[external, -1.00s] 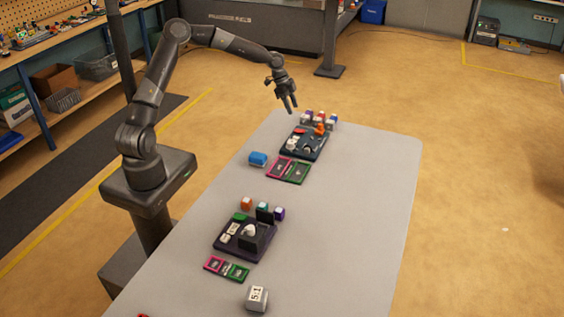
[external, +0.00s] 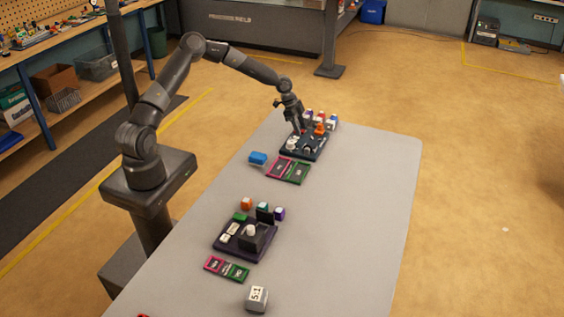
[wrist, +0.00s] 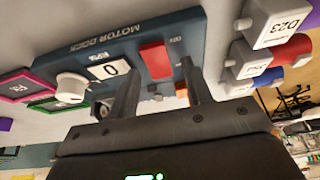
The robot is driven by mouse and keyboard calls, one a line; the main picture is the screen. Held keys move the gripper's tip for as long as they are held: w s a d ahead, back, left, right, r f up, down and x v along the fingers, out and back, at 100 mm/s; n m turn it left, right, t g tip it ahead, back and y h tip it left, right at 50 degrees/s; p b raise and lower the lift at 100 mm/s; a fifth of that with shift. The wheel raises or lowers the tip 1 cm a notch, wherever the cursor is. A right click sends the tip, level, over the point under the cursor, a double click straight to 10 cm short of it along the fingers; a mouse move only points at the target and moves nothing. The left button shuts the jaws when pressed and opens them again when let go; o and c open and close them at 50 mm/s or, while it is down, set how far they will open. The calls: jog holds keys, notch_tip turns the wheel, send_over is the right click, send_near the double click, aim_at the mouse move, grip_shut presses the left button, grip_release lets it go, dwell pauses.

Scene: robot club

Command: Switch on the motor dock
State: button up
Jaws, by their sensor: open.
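The motor dock (external: 316,153) is a dark blue panel near the far end of the grey table. In the wrist view the dock (wrist: 90,60) appears upside down, with its "MOTOR DOCK" lettering, a red block-like control (wrist: 155,58), a white plate marked 0 (wrist: 108,70) and a white round knob (wrist: 72,87). My gripper (external: 299,131) is low over the dock, pointing down. In the wrist view my open gripper (wrist: 159,68) has its fingers on either side of the red control; I cannot tell whether they touch it. An orange part (wrist: 182,91) is partly hidden behind a finger.
Small coloured blocks with white tops (external: 332,121) stand just beyond the dock. Pink and green trays (external: 279,166) and a blue block (external: 258,158) lie nearer. A second dark panel (external: 228,245) sits closer to the camera. The table's right side is clear.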

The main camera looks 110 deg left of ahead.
jog(key=shift+c, duration=0.3)
jog(key=c, duration=0.9)
jog(key=shift+w+g, duration=0.1)
jog(key=shift+g, duration=0.2)
jog(key=shift+w+g, duration=0.25)
jog(key=shift+g, duration=0.65)
jog(key=shift+w+f+g, duration=0.1)
jog(key=shift+g, duration=0.5)
